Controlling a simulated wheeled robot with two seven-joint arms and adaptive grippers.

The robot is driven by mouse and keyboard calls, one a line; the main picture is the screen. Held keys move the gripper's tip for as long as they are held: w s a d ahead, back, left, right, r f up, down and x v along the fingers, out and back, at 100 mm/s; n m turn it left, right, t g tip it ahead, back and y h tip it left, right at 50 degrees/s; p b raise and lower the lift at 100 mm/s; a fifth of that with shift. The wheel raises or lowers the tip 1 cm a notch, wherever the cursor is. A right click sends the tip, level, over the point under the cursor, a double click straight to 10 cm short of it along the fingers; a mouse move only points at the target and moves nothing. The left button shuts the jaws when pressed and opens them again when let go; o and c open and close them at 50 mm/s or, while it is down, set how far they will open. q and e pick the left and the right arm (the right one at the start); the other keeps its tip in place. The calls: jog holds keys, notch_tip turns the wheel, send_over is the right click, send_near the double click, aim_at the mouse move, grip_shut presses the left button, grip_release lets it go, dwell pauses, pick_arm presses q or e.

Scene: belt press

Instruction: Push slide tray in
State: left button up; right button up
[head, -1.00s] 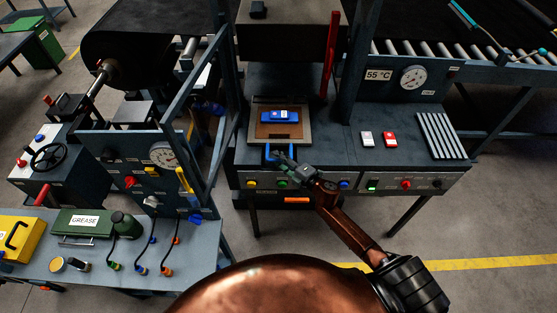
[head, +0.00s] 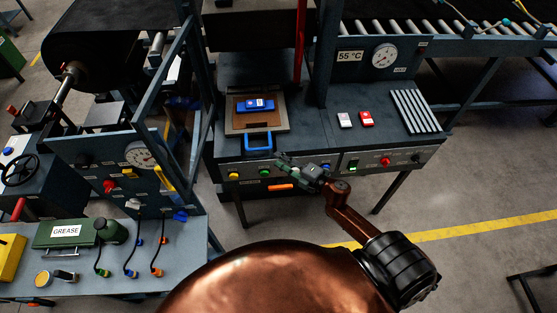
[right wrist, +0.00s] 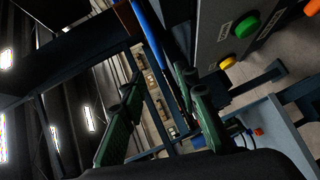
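The slide tray (head: 238,126) is a brown plate in a pale frame on the press bench. A blue block with a white label (head: 255,105) lies on it. The tray's blue loop handle (head: 258,149) sticks out over the bench's front edge. My right gripper (head: 279,157) is just right of and in front of the handle, with a small gap in the head view. Its green fingers stand apart and empty in the right wrist view (right wrist: 160,78), where a blue bar (right wrist: 150,35) runs beyond them. My left gripper is not in view.
The front panel has a yellow button (head: 233,175), a green button (head: 264,171) and a red button (head: 385,161). A blue-grey frame post (head: 180,95) rises left.

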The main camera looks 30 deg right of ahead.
jog(key=m+g+h+b, duration=0.1)
jog(key=m+h+b, duration=0.3)
jog(key=m+h, duration=0.55)
send_near(258, 149)
jog(key=w+f+n+h, duration=0.2)
jog(key=w+h, duration=0.1)
jog(key=x, duration=0.7)
jog(key=shift+w+a+f+p, duration=0.15)
jog(key=shift+w+p, duration=0.15)
jog(key=shift+p, duration=0.05)
grip_shut()
